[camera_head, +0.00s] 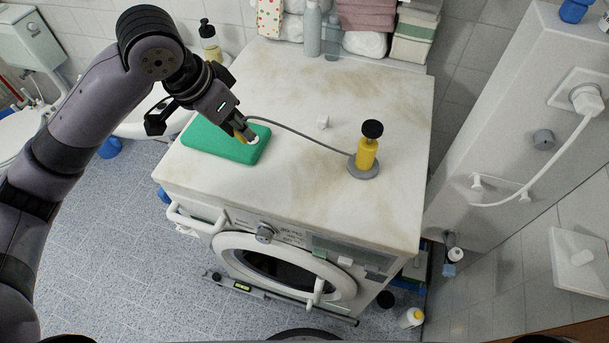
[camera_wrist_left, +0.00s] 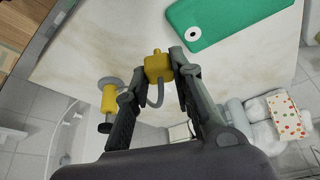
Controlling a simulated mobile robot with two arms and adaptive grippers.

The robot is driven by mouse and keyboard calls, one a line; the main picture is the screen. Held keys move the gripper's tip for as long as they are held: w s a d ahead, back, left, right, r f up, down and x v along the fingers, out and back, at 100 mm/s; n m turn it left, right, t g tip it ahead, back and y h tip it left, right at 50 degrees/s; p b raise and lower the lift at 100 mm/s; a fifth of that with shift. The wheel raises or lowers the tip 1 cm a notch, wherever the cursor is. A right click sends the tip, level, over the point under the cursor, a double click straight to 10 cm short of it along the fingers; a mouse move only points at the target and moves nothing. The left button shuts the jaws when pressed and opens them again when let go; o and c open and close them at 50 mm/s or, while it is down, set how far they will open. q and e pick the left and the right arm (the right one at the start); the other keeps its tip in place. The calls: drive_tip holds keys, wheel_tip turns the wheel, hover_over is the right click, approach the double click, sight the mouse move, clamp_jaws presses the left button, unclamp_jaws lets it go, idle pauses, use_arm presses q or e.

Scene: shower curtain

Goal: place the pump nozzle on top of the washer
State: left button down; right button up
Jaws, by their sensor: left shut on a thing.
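The washer (camera_head: 310,185) is a white front-loader with a stained pale top. My left gripper (camera_head: 244,134) is above the left part of that top, near the green box's right end. In the left wrist view the gripper (camera_wrist_left: 160,72) is shut on the yellow pump nozzle (camera_wrist_left: 158,66), held between its fingertips. A grey hose (camera_head: 300,133) runs from the nozzle to the yellow pump (camera_head: 366,153), which stands upright on a round grey base at the right of the washer top. I cannot tell whether the nozzle touches the top. My right gripper is not in view.
A green box (camera_head: 215,140) with a white ring lies on the washer's left part. Bottles (camera_head: 312,30) and folded towels (camera_head: 362,15) stand behind. The front middle of the top is clear.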

use_arm(q)
drive_tip(key=d+r+m+g+h, duration=0.1)
drive_tip(key=d+r+m+g, duration=0.4)
drive_tip(key=d+r+m, duration=0.5)
drive_tip(key=f+m+p, duration=0.1)
drive_tip(key=f, duration=0.5)
drive_tip(key=f+m+p, duration=0.1)
drive_tip(key=f, duration=0.5)
drive_tip(key=f+m+p, duration=0.1)
drive_tip(key=f, duration=0.4)
drive_tip(key=shift+s+d+f, duration=0.1)
drive_tip(key=shift+s+f, duration=0.1)
drive_tip(key=shift+f, duration=0.2)
wheel_tip(320, 180, down, 3)
drive_tip(key=shift+f+p, duration=0.15)
drive_tip(key=shift+p, duration=0.4)
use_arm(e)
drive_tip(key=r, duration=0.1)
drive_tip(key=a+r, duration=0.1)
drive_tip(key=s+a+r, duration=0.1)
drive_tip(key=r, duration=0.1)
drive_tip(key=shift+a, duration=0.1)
use_arm(q)
drive_tip(key=shift+f, duration=0.2)
drive_tip(key=c, duration=1.4)
unclamp_jaws()
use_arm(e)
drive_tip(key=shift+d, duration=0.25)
